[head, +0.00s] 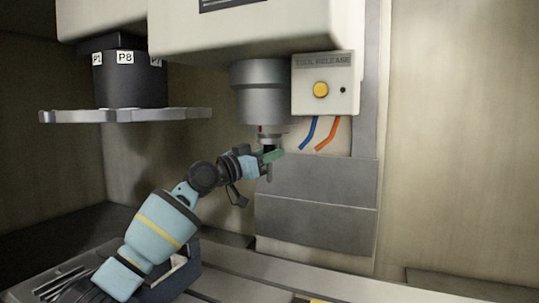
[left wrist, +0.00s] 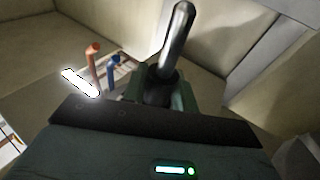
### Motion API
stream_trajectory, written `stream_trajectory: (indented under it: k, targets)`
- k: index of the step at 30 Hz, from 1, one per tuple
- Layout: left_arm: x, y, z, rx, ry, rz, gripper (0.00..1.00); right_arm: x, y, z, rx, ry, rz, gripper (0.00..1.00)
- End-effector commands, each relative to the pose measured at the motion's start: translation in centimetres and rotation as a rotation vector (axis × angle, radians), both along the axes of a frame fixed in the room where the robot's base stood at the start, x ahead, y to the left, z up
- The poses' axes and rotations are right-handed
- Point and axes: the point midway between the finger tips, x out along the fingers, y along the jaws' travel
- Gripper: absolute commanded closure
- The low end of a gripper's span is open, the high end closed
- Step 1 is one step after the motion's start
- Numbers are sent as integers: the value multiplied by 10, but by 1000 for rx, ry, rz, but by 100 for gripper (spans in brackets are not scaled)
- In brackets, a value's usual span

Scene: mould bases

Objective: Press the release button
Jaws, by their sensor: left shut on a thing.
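The release button (head: 320,90) is a round yellow button on a pale box labelled "TOOL RELEASE" (head: 322,63). My left gripper (head: 268,157) is below and to the left of that box, under the grey spindle (head: 260,90). It is shut on a tool (head: 269,172) that hangs upright under the spindle. The left wrist view shows the tool's shiny metal shank (left wrist: 178,38) and dark collar between the greenish fingers. Whether the tool's top is seated in the spindle I cannot tell. Nothing touches the button. My right gripper is not in view.
A blue hose (head: 309,133) and an orange hose (head: 328,134) stick out below the button box. A tool carousel (head: 125,116) with labels P1 and P8 hangs at the left. The space in front of the button is clear. The machine bed lies below.

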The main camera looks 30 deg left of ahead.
Motion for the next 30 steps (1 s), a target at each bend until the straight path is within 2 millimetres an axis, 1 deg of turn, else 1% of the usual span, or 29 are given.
stream_trajectory:
  k: [10,22,30]
  targets:
    - [0,0,0,0,-1,0,100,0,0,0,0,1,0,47]
    - [0,0,0,0,-1,0,100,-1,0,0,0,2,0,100]
    - [0,0,0,0,-1,0,100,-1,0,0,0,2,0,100]
